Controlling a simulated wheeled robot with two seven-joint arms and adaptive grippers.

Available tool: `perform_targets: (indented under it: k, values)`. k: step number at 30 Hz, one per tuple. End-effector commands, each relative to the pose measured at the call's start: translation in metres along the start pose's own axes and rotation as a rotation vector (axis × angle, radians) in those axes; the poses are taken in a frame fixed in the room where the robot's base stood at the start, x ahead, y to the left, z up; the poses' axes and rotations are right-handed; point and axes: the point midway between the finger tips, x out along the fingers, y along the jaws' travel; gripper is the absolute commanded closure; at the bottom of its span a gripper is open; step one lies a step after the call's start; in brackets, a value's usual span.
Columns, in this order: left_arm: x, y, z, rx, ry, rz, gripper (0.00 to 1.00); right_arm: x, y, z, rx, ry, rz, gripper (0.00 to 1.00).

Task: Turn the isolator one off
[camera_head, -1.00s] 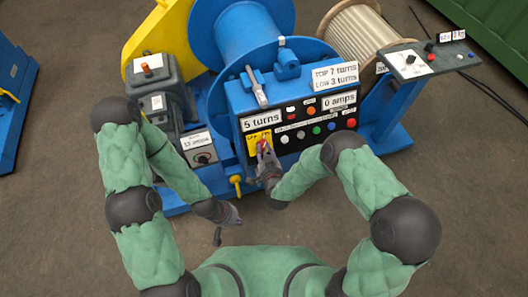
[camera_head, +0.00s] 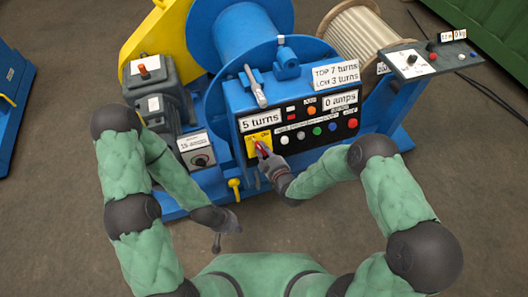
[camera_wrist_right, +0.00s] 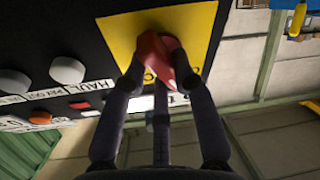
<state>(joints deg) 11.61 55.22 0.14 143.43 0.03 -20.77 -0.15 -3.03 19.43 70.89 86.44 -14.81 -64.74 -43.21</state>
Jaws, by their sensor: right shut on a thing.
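The isolator is a red rotary handle (camera_wrist_right: 155,58) on a yellow plate (camera_wrist_right: 118,35) set in the black panel. In the head view the yellow plate (camera_head: 251,148) is at the panel's lower left, under the "5 turns" display, and the handle is a small red spot at my right gripper's tips. My right gripper (camera_head: 262,150) is shut on the red handle; in the right wrist view its fingers (camera_wrist_right: 160,85) lie at both sides of it. The handle looks tilted on the plate. My left gripper (camera_head: 219,238) hangs low, away from the panel; its opening is unclear.
The panel's buttons (camera_head: 317,130) lie just right of the isolator. A yellow knob (camera_head: 234,184) is below it, and a grey box with a dial (camera_head: 201,160) is to its left. Blue drum (camera_head: 247,40) stands behind. The floor in front is clear.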

Motion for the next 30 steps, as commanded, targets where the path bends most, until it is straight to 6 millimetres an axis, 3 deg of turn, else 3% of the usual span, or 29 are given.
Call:
perform_targets:
  k: [13,30]
  values:
    - [0.0080,-0.0028,-0.0003,0.000,0.000,0.000,1.00,-0.0001,-0.0003,-0.0002,-0.270,-0.002,-0.063,1.00]
    - [0.0091,-0.0033,-0.0004,0.000,0.000,0.000,1.00,-0.0002,-0.0003,-0.0006,-0.333,-0.003,-0.078,1.00]
